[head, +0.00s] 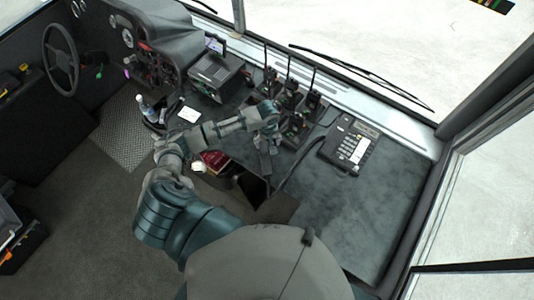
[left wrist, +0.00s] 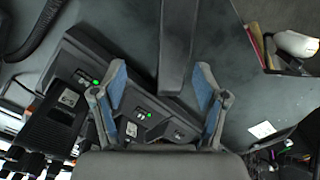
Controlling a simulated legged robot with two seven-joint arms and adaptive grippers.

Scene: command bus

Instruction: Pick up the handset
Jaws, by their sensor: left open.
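My left gripper (head: 268,126) is over the dashboard shelf, close to the radio chargers. In the left wrist view its blue-padded fingers (left wrist: 160,100) are spread apart, with nothing clamped between them. A long dark grey bar-shaped object (left wrist: 176,40) lies just beyond and between the fingertips; it also shows below the gripper in the head view (head: 265,162). I cannot tell for sure whether it is a handset. Several black handheld radios with antennas (head: 312,101) stand in chargers behind the gripper. A desk phone (head: 350,146) sits to the right. My right gripper is out of view.
Charger bases with green lights (left wrist: 75,92) lie beside the fingers. A dark cord (head: 296,164) runs down-left from the phone. A bottle (head: 146,107) and a box-like device (head: 215,74) stand to the left. The shelf right of the phone is clear.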

